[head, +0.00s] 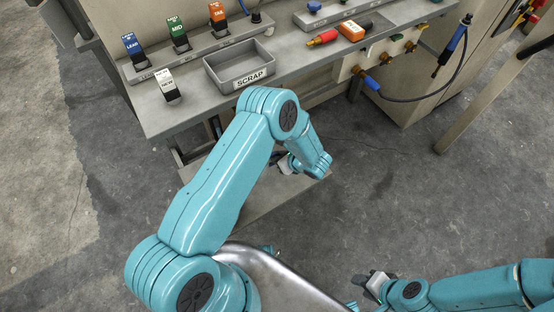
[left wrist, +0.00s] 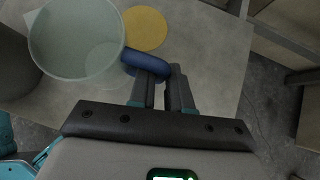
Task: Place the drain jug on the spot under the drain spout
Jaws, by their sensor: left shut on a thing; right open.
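The drain jug (left wrist: 76,40) is a pale translucent cup with a blue handle (left wrist: 147,65) in the left wrist view. My left gripper (left wrist: 163,77) is shut on the blue handle. A round yellow spot (left wrist: 146,28) lies on the low shelf (left wrist: 215,55), just beside the jug. Whether the jug touches the shelf, I cannot tell. In the head view my left gripper (head: 287,164) is over the low shelf under the bench, and my arm hides most of the jug. My right gripper (head: 377,284) is open and empty at lower right. I cannot make out the drain spout.
The bench (head: 160,115) above the shelf carries a grey scrap bin (head: 240,70), several labelled blocks and an orange tool (head: 352,31). A dark rounded object (left wrist: 15,62) stands left of the jug. A hose (head: 410,99) hangs at right. The floor to the right is clear.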

